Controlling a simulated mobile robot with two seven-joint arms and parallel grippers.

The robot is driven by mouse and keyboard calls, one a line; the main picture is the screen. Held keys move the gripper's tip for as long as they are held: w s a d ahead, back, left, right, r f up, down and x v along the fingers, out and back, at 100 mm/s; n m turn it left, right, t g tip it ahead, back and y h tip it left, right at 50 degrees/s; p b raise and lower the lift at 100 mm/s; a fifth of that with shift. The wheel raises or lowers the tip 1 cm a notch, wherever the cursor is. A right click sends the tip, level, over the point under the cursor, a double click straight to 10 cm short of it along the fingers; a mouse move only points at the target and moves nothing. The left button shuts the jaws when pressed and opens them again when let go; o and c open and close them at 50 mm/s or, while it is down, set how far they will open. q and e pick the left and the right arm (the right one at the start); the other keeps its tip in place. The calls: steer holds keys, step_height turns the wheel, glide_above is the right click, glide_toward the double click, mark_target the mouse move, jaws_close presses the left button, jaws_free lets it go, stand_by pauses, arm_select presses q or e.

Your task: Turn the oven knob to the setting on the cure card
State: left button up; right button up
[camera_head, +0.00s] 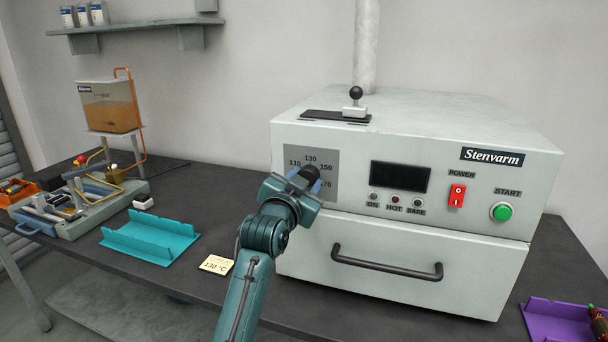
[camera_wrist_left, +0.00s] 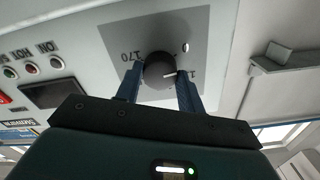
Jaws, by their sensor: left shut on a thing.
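The oven knob (camera_wrist_left: 160,70) is a dark round dial on the grey dial plate (camera_head: 327,197) at the left of the oven front. My left gripper (camera_head: 307,178) is shut on the knob, one blue finger on each side, also seen in the left wrist view (camera_wrist_left: 159,92). The knob's white pointer line points right in that view, toward a partly hidden label that seems to be 110. The plate shows 110, 130, 150 and a partly covered 170 in the head view. The cure card (camera_head: 216,264) lies on the bench and reads 130 °C. My right gripper is out of view.
The oven (camera_head: 430,215) has a dark display (camera_head: 400,176), lamps, a red power switch (camera_head: 457,195), a green start button (camera_head: 502,211) and a drawer handle (camera_head: 385,266). A teal tray (camera_head: 150,239) lies left, a purple tray (camera_head: 555,322) right.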

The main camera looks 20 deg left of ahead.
arm_select(q)
steer(key=m+p, duration=0.1)
steer(key=m, duration=0.3)
steer(key=shift+r+m, duration=0.1)
steer(key=shift+m, duration=0.3)
steer(key=shift+c, duration=0.2)
steer(key=shift+m, duration=7.2)
steer(key=o, duration=1)
